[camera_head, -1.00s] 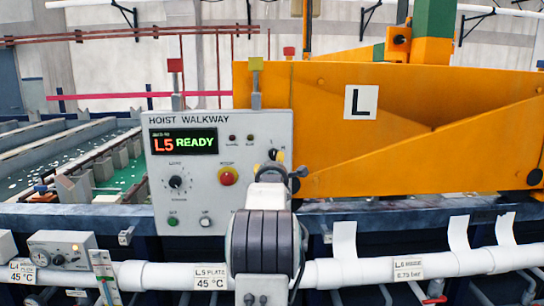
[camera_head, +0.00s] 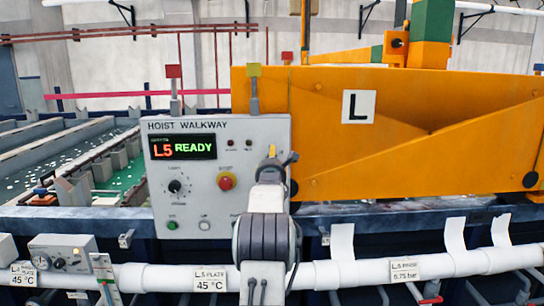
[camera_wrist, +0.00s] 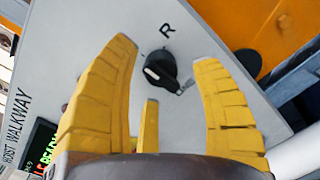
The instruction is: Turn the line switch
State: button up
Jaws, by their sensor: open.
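The line switch is a black rotary knob (camera_wrist: 160,70) on the light grey panel (camera_wrist: 200,28), with a printed R beside it in the wrist view. A pale mark shows on the knob's face; which letter it points to I cannot tell. My gripper (camera_wrist: 165,55) is open, its yellow fingers spread on either side of the knob in that view. Whether they touch it I cannot tell. In the head view my gripper (camera_head: 272,155) is in front of the panel's upper right, hiding the switch.
The panel's display (camera_head: 183,146) reads L5 READY. A red stop button (camera_head: 227,181) and a black selector (camera_head: 175,186) sit left of my gripper. An orange beam marked L (camera_head: 400,150) stands to the right. White pipe (camera_head: 340,272) runs along the front.

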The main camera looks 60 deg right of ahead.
jog(key=shift+p+x, duration=0.45)
jog(key=shift+x, duration=0.5)
jog(key=shift+c, duration=0.2)
jog(key=c, duration=1.1)
